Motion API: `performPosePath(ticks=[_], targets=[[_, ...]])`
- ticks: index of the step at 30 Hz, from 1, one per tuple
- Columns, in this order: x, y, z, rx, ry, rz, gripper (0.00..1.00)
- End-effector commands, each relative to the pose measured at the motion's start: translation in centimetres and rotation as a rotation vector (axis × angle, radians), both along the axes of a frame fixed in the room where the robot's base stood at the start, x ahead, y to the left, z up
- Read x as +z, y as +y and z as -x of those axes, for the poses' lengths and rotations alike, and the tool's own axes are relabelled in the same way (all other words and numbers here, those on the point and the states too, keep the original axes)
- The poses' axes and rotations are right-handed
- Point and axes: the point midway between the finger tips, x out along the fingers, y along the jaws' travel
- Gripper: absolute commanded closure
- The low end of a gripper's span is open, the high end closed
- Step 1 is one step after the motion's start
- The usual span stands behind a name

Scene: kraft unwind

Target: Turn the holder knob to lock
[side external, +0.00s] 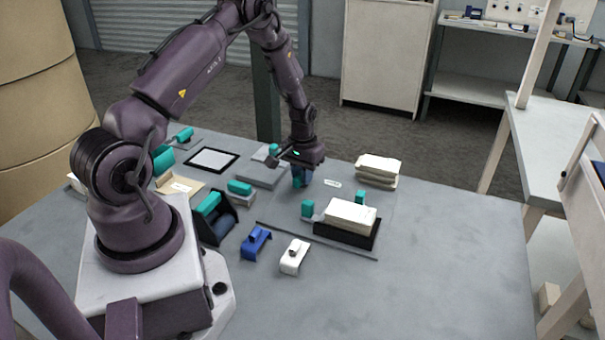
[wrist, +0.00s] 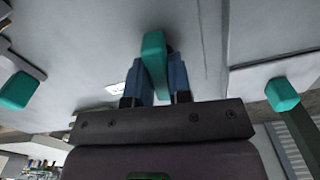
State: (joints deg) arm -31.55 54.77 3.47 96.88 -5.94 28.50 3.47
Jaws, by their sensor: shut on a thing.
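My gripper (side external: 302,180) points down over the middle of the table, with its two blue fingers close together. In the wrist view my gripper (wrist: 157,80) is shut on a teal knob (wrist: 153,50), with one finger on each side of it. Only a little teal of this knob (side external: 296,183) shows beside the fingers in the side external view. The holder below it is mostly hidden, and I cannot tell which way the knob is turned or whether it is locked.
A white stack on a black tray (side external: 323,230) stands in front, with teal blocks near it. A paper stack (side external: 378,168) lies at right. A grey box (side external: 262,175) stands behind left. Blue (side external: 255,241) and white (side external: 294,256) pieces lie in front. The table's right front is clear.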

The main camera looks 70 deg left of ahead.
Motion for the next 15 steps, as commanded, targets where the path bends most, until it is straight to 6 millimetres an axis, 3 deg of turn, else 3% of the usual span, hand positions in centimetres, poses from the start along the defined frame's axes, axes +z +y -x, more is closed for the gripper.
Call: performPosePath(ticks=[15], targets=[[0.14, -0.01, 0.01, 0.118, 0.002, 0.001, 1.00]])
